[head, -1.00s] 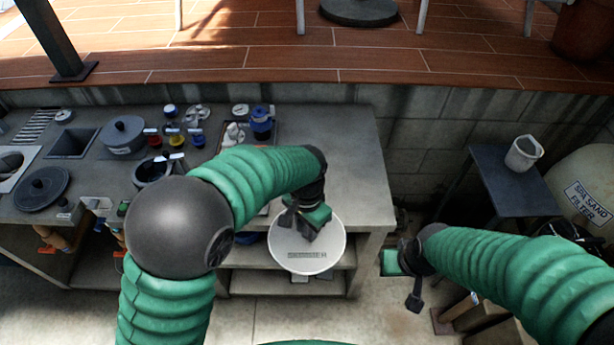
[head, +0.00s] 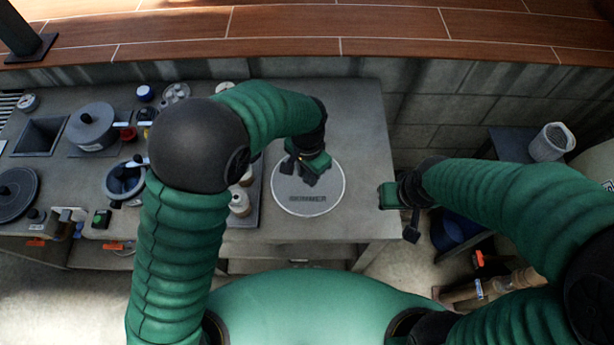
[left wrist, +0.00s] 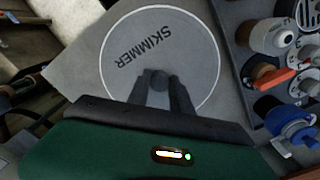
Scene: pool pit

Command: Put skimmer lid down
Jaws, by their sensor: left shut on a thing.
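The skimmer lid is a round grey disc with a pale rim and the word SKIMMER on it (head: 308,199). In the head view it is over the right part of the grey counter, lying flat or very near the top; I cannot tell if it touches. My left gripper (head: 308,178) is above its middle, shut on its small knob. The left wrist view shows the lid (left wrist: 190,50) with both fingers (left wrist: 162,88) at the knob. My right gripper (head: 400,200) is off the counter's right edge, away from the lid; its jaw opening is unclear.
The counter (head: 355,120) is bare right of and behind the lid. A tray with valves and bottles (head: 240,205) stands close on its left. Pots (head: 92,126) and a black round lid (head: 14,193) are further left. A bin (head: 550,142) stands at right.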

